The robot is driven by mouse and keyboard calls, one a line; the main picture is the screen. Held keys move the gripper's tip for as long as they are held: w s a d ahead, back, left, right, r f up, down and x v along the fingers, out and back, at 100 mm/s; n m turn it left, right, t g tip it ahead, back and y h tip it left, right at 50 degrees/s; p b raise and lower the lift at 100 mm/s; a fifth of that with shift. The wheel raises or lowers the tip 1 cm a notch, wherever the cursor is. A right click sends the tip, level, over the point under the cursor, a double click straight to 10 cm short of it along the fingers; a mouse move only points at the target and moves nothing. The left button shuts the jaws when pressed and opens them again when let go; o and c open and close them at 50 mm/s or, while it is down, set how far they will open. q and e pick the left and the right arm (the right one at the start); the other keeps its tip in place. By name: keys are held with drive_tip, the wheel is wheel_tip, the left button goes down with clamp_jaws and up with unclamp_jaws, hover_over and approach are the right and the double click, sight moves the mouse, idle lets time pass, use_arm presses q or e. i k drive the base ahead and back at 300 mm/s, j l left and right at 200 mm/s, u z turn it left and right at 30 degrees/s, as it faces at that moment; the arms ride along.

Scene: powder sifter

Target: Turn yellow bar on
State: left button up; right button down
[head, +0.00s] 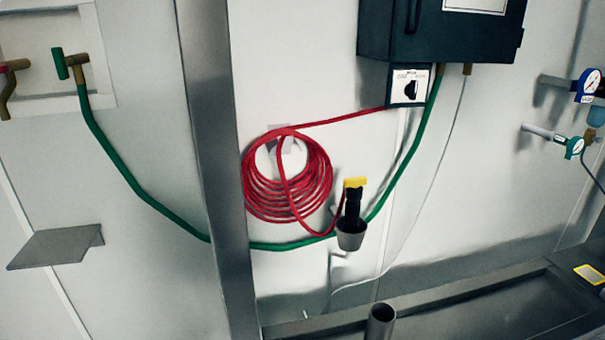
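A short yellow bar (355,183) sits across the top of a black handle-like tool (352,208). The tool stands upright in a grey cup-shaped holder (351,236) by the white wall, just right of the coiled red hose (318,195). The bar lies roughly level in the picture. Whether it is on or off cannot be told. Neither of my grippers is in view.
A dark cabinet (440,35) with a black rotary switch (411,90) hangs above. A green hose (140,190) runs behind the steel post (215,150) from a green-handled valve (70,65). A grey shelf (58,247) juts out left; gauges (588,85) are right.

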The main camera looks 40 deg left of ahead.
sight(354, 183)
drive_tip(key=u, duration=0.85)
drive_tip(key=z, duration=0.35)
drive_tip(key=k, duration=0.05)
